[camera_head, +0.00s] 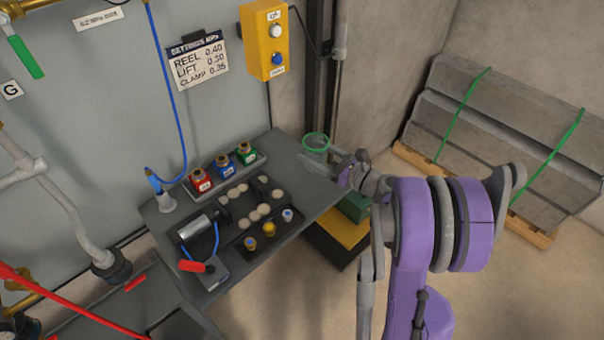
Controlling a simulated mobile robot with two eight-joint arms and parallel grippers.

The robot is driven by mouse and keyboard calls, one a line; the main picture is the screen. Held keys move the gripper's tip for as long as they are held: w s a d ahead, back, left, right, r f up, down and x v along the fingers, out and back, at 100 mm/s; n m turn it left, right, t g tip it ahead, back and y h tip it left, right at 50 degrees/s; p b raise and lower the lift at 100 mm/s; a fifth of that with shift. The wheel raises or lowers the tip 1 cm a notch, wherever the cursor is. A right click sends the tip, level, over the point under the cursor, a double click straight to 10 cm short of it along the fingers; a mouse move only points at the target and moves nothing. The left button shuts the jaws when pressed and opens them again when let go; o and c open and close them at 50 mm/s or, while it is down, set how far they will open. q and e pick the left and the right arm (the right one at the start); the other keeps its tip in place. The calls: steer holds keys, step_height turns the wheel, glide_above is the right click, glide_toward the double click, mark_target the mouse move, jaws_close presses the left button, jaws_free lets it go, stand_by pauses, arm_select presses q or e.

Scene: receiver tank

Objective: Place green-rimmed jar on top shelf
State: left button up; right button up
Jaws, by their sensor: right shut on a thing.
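The green-rimmed jar (316,147) is clear, with a green ring around its top. It is near the back right corner of the grey bench top (318,193). My right gripper (332,163) reaches in from the right and is shut on the jar. The jar looks roughly upright. I cannot tell whether its base touches the bench, and the fingers are small and partly hidden. My left gripper is not in view. No shelf is clearly recognisable here.
A rack (212,194) with red, blue and green-labelled bottles stands on the bench, beside a tray of round pieces and small capped vials. A yellow button box (264,40) hangs above. Yellow and green cases (340,228) sit below the bench. Strapped grey slabs (495,125) stand at right.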

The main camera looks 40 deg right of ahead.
step_height(320, 180, down, 7)
steer(key=shift+r+b, duration=0.2)
steer(key=shift+b, duration=0.4)
steer(key=shift+f, duration=0.2)
steer(key=o, duration=1.2)
steer(key=shift+r, duration=0.1)
steer(key=shift+o, duration=0.2)
steer(key=shift+r, duration=0.1)
